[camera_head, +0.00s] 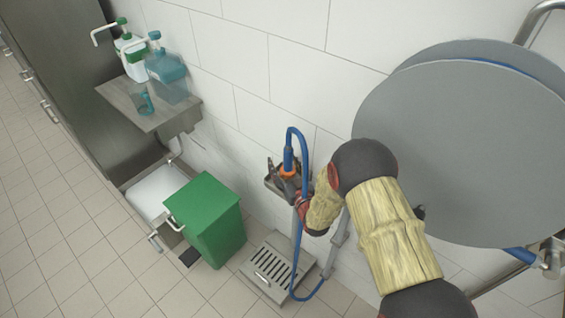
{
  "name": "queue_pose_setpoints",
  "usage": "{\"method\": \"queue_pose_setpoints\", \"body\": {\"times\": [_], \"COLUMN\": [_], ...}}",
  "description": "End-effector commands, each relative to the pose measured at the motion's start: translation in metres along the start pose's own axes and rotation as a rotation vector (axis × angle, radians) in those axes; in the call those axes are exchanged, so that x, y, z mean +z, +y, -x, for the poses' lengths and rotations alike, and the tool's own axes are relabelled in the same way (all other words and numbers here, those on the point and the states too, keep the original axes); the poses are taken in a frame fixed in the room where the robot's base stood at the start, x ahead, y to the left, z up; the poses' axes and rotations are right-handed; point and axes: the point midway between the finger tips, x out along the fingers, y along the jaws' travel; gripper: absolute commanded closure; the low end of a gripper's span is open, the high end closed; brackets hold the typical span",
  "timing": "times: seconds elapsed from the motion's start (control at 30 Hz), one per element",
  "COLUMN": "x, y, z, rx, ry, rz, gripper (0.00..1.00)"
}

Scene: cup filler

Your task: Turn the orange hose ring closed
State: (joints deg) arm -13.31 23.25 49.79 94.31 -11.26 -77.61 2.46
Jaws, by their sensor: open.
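The orange hose ring (288,171) sits low on the blue hose nozzle (288,156), which stands upright at a small metal holder (272,184) on the tiled wall. My gripper (279,172) is dark and small in the picture. It is open, with its fingers at the left and front of the orange ring. I cannot tell whether the fingers touch the ring. My wrist and hand hide part of the holder and the ring's lower right side.
The blue hose (304,160) loops over and down past a metal floor grate (278,270). A green bin (212,218) stands left of it. A shelf (140,103) holds bottles and a cup. A large grey disc (460,150) fills the upper right. Tiled floor is free at lower left.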

Motion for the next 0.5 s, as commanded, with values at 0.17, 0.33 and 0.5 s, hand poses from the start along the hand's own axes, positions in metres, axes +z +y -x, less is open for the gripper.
{"method": "queue_pose_setpoints", "body": {"times": [0.17,0.33,0.5], "x": [0.000,0.000,0.000], "y": [0.001,0.000,0.001], "z": [0.027,0.063,0.093], "rx": [0.002,0.001,0.002], "ry": [-0.002,-0.003,-0.002], "rz": [-0.001,0.000,0.000], "gripper": [0.42,0.42,0.42]}}
